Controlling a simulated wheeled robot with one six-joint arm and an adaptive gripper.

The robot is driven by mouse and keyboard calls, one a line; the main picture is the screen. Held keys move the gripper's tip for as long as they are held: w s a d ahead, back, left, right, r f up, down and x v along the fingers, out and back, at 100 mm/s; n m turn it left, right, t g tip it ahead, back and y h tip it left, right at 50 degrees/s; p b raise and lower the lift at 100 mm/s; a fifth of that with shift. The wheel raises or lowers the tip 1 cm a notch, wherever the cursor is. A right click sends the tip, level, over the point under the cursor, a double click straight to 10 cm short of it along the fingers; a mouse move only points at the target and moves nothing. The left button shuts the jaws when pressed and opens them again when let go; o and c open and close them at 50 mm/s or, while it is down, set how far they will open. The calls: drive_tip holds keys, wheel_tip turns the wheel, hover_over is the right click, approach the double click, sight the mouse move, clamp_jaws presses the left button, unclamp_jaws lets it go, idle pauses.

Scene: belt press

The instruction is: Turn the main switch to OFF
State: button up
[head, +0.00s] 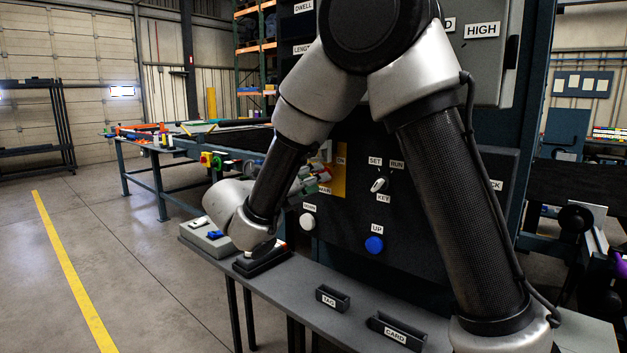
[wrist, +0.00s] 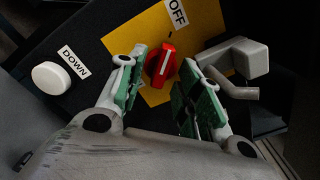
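The main switch is a red knob (wrist: 160,66) on a yellow plate (wrist: 205,22) in the wrist view. An OFF label (wrist: 177,13) sits above the knob and slightly right of it. The knob's handle leans up and to the right, and a pale line shows on it. My gripper (wrist: 162,60) is open, with one green-padded finger on each side of the knob. I cannot tell whether either finger touches it. In the head view, my gripper (head: 318,180) is at the yellow plate (head: 340,180) and largely covers the switch. A MAIN label (head: 325,190) shows below.
A grey block with a bent bar (wrist: 245,60) stands close right of my fingers. A white DOWN button (wrist: 50,78) is at left. The head view shows a key switch (head: 379,185), a blue UP button (head: 374,245) and a shelf (head: 290,290) below the panel.

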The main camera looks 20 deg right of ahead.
drive_tip(key=v, duration=1.1)
drive_tip(key=shift+a, duration=0.2)
drive_tip(key=shift+s, duration=0.15)
